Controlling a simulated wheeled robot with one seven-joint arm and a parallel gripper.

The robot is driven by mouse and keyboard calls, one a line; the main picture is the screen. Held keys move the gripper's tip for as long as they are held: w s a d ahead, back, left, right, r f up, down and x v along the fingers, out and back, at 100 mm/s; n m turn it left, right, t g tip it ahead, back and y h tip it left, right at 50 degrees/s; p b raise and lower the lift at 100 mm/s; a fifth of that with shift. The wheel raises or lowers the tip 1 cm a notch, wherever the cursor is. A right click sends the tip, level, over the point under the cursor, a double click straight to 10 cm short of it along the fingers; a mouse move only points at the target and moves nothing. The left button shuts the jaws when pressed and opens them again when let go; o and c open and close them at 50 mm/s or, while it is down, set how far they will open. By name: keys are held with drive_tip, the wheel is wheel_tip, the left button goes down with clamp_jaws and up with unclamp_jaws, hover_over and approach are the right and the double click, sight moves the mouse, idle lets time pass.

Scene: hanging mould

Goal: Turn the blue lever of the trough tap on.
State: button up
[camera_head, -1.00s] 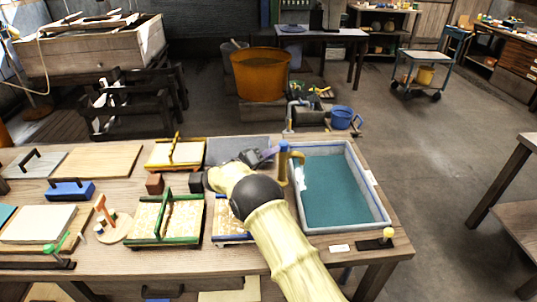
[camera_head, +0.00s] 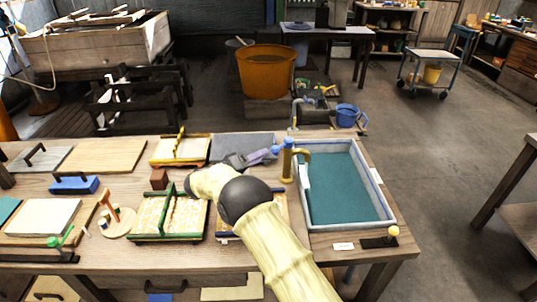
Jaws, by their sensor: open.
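The brass tap (camera_head: 288,163) stands at the left rim of the trough (camera_head: 379,190), with its spout bent right over the trough. The trough holds teal water or a teal floor; I cannot tell which. The tap's blue lever (camera_head: 283,144) is at its top. My gripper (camera_head: 268,155) is just left of the tap, its grey-purple fingers pointing right toward the lever. It is open, with nothing visible held. Whether a finger touches the lever is too small to tell. My pale arm comes up from the bottom of the picture and hides part of the bench.
Left of the tap are a grey slab (camera_head: 240,142), a yellow-framed mould (camera_head: 180,150) and a green-framed mould (camera_head: 169,216). Another frame lies partly under my arm. A card (camera_head: 343,246) and a yellow-knobbed item (camera_head: 392,233) lie in front of the trough.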

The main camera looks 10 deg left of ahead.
drive_tip(key=v, duration=1)
drive_tip(key=shift+s+b, duration=0.15)
drive_tip(key=shift+b, duration=0.25)
drive_tip(key=w+d+r+n+t+y+p, duration=0.1)
drive_tip(key=w+d+r+t+y+p, duration=0.15)
drive_tip(key=w+d+r+y, duration=0.35)
drive_tip(key=w+d+r+n+t+y+p, duration=0.1)
drive_tip(key=w+d+r+n+y+p, duration=0.2)
drive_tip(key=d+r+y, duration=0.45)
drive_tip(key=s+d+f+m+g+p, duration=0.1)
drive_tip(key=s+d+m+g, duration=0.1)
drive_tip(key=s+d+g, duration=0.2)
drive_tip(key=s+d+f+m+g+p, duration=0.1)
drive_tip(key=s+d+g, duration=0.3)
drive_tip(key=s+d, duration=0.6)
drive_tip(key=s+d+f+m+g+p, duration=0.2)
drive_tip(key=s+d+g, duration=0.3)
drive_tip(key=s, duration=1.5)
drive_tip(key=d+p, duration=0.1)
drive_tip(key=d, duration=0.2)
drive_tip(key=shift+m, duration=0.4)
